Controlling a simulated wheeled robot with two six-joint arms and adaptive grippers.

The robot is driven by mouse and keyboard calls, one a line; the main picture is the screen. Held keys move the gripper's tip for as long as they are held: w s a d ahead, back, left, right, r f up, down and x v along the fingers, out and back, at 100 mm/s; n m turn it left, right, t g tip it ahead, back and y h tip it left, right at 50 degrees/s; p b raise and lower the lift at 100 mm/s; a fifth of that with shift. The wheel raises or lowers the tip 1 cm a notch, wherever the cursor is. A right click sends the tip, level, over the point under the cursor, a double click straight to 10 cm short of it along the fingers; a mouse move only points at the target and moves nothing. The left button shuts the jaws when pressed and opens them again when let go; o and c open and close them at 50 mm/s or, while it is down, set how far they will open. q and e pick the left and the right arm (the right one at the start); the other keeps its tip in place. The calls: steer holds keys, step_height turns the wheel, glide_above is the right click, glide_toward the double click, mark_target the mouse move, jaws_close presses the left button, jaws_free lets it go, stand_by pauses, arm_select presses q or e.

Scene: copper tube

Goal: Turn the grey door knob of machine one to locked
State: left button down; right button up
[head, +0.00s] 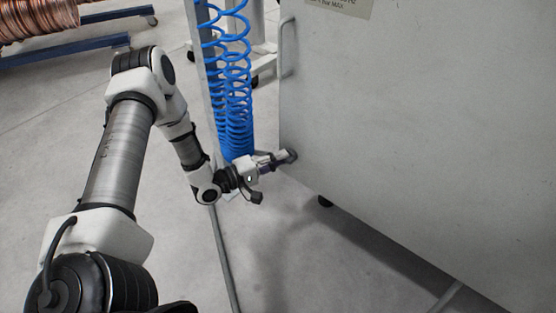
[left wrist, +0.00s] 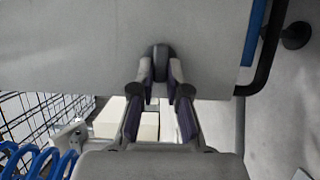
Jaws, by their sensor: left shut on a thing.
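The grey door knob (head: 292,154) sits low at the left edge of the machine's large grey door panel (head: 420,120). In the left wrist view the dark knob (left wrist: 161,58) is between my fingertips. My left gripper (head: 283,157) reaches it from the left and is shut on it; the fingers also show in the left wrist view (left wrist: 161,80). The fingers cover part of the knob, and I cannot tell its turned position. My right gripper is not in view.
A coiled blue hose (head: 235,90) hangs on a post just behind my left wrist. A door handle (head: 287,47) is higher on the panel. Copper coils (head: 38,18) lie on a blue rack (head: 70,50) at the far left. The floor between is clear.

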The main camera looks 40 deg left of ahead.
arm_select(q)
steer(key=shift+w+r, duration=0.25)
steer(key=c, duration=1.2)
jaws_free()
steer(key=shift+o, duration=0.2)
steer(key=shift+w+d+f, duration=0.15)
steer(key=shift+w+d, duration=0.05)
steer(key=shift+d, duration=0.05)
steer(key=shift+s+a+f, duration=0.1)
steer(key=shift+s, duration=0.15)
steer(key=v, duration=1.2)
